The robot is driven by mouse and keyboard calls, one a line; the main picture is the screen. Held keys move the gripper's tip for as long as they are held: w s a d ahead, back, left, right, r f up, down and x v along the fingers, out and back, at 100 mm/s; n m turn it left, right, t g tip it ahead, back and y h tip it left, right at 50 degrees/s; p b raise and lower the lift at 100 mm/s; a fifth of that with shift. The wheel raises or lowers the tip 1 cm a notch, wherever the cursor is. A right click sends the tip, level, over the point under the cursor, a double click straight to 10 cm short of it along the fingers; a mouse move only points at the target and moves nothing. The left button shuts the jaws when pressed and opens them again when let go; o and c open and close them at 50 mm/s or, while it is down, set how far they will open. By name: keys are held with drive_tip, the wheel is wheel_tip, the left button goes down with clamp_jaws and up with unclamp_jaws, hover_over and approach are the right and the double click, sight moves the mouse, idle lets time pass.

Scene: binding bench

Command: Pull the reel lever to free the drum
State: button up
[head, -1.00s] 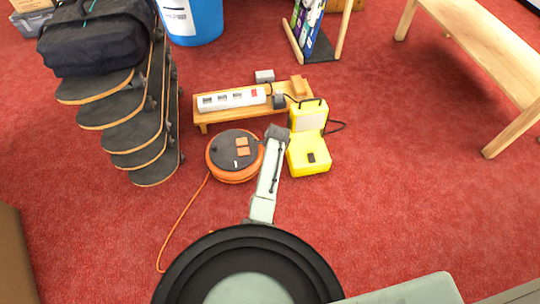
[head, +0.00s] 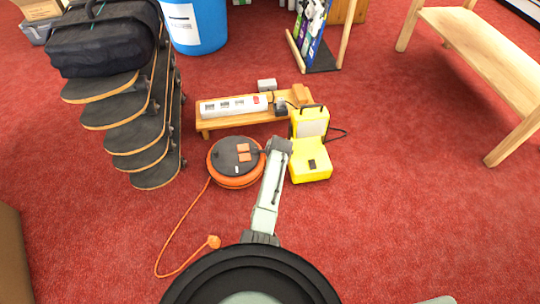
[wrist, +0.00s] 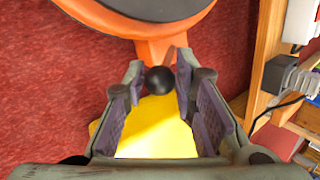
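The orange cable reel (head: 236,178) lies flat on the red carpet with a dark top; its orange rim also shows in the wrist view (wrist: 203,14). A black ball knob (wrist: 160,80), by the reel's orange edge, appears to be the end of the lever. My gripper (wrist: 159,72) is open, with one finger on each side of the knob. Narrow gaps seem to show beside the knob; whether either finger touches it I cannot tell. In the head view my gripper (head: 267,148) is at the reel's right side and hides the knob.
A yellow work lamp (head: 310,172) stands close to the right of my gripper. A low wooden stand (head: 215,124) with a white power strip (head: 233,105) is behind. Stacked skateboards (head: 157,177) are at the left. An orange cord (head: 170,232) ends in a plug (head: 213,242).

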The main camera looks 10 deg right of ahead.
drive_tip(key=shift+o, duration=1.4)
drive_tip(key=shift+a, duration=0.1)
drive_tip(key=shift+r, duration=0.1)
wheel_tip(320, 180, up, 10)
drive_tip(key=shift+f, duration=0.1)
